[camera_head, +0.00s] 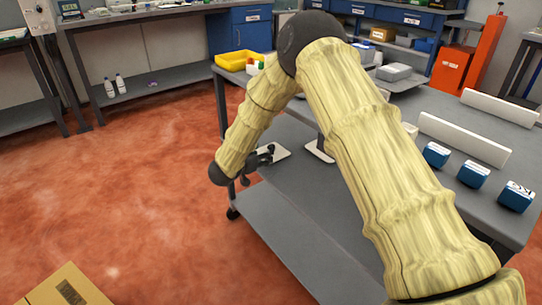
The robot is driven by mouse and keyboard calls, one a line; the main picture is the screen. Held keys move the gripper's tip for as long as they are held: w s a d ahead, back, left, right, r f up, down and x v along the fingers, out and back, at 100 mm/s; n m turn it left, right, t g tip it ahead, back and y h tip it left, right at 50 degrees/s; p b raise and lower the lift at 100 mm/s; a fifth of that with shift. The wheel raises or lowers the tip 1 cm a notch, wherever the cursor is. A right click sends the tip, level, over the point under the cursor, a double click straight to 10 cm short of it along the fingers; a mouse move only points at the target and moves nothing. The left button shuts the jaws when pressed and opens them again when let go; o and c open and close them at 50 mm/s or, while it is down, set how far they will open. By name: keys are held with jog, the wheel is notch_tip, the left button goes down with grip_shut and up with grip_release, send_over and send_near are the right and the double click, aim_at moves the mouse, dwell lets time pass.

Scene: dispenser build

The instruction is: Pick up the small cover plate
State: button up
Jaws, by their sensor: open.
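A small white flat plate (279,153), which looks like the small cover plate, lies near the left edge of the grey table (300,195). My gripper (259,164) is at that edge, beside the plate's left side. Its dark fingers are apart and I see nothing between them. One finger overlaps the plate in the picture; I cannot tell whether it touches. My arm crosses in front of the table and hides much of its middle.
Two long white panels (466,139) (500,107) and several blue boxes (473,174) stand at the table's right. A dark post on a white base (318,152) stands right of the plate. A yellow tray (238,61) is at the back. A cardboard box (68,287) is on the floor.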

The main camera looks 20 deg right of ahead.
aim_at(269, 148)
jog(key=shift+r+b+x, duration=0.2)
jog(key=shift+b+x, duration=0.25)
jog(key=shift+x, duration=0.9)
jog(key=shift+r+b+x, duration=0.2)
jog(key=shift+b+x, duration=0.25)
jog(key=shift+x, duration=0.9)
jog(key=shift+d+r, duration=0.1)
grip_shut()
